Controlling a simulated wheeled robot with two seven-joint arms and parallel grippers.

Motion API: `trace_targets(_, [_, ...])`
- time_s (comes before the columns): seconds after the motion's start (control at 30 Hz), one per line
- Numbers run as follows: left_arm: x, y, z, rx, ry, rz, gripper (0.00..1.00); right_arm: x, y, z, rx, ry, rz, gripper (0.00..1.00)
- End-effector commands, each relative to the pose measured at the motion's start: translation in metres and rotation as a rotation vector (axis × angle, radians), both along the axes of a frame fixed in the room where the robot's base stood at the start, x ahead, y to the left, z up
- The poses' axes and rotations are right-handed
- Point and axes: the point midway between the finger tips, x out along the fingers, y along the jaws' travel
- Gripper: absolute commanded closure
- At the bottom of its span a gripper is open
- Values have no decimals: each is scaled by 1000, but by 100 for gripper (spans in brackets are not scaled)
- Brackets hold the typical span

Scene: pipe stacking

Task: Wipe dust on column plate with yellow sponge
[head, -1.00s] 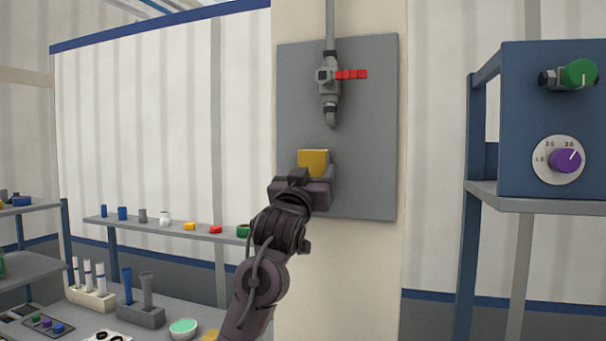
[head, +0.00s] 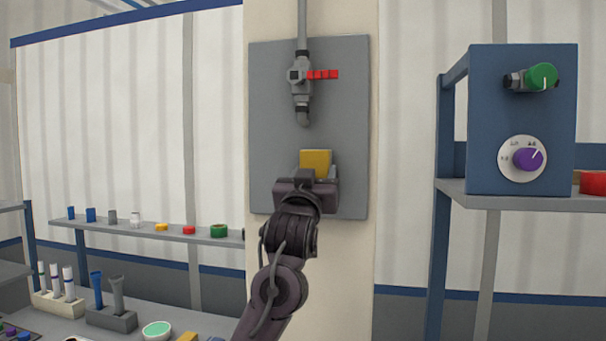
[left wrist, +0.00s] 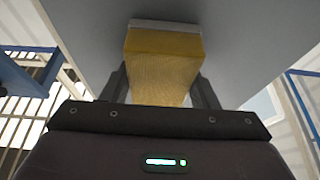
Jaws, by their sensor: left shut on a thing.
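The grey column plate (head: 345,115) is fixed upright on the cream column (head: 262,270). No dust can be made out on the part that shows. My left gripper (head: 314,172) is in front of the plate's lower middle, shut on the yellow sponge (head: 315,161). In the left wrist view the sponge (left wrist: 163,70) sits between the two fingers (left wrist: 160,88), with its paler far end at or very near the plate (left wrist: 235,40). I cannot tell for sure whether it touches. My right gripper is not in view.
A grey valve with a red handle (head: 322,74) stands out from the upper plate. A blue box with a green knob (head: 543,77) and a purple dial (head: 527,159) stands on a shelf at the right. A shelf of small parts (head: 150,231) and a bench are at the left.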

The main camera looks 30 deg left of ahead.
Motion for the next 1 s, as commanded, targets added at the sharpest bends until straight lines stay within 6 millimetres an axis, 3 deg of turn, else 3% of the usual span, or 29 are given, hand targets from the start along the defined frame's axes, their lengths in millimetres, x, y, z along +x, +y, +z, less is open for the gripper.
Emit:
trace_targets(0.7, [11, -43, 0, 1, 2, -1, 64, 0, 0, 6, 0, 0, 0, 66])
trace_targets(1.0, [9, -35, -1, -1, 2, 3, 64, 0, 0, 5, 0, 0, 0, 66])
